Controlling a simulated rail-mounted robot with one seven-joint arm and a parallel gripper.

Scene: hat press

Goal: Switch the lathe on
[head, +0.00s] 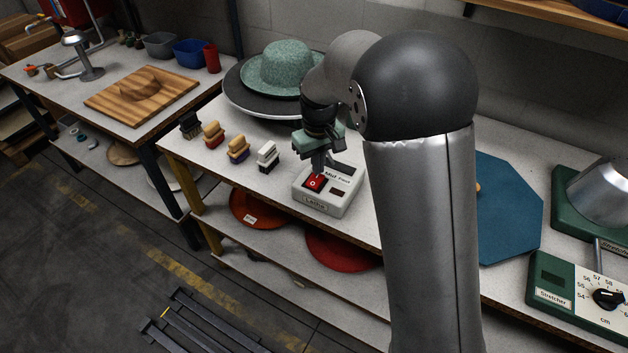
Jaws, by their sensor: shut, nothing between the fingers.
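The lathe's control box (325,199) is a light grey box labelled "Lathe" on the white bench. A red rocker switch (314,183) marked "0" sits on its top at the left, and a small dark red part (337,191) sits to its right. My gripper (317,172) is shut and empty, pointing down. Its fingertips are at the far edge of the red switch; I cannot tell whether they touch it. Behind my arm, a green felt hat (284,66) rests on a round dark disc with a pale edge (250,92), partly hidden.
Several brushes (238,149) stand in a row left of the box. A blue board (505,210) and a stretcher unit (575,290) are at the right. Red and orange discs (343,250) lie on the lower shelf. The bench's front left strip is clear.

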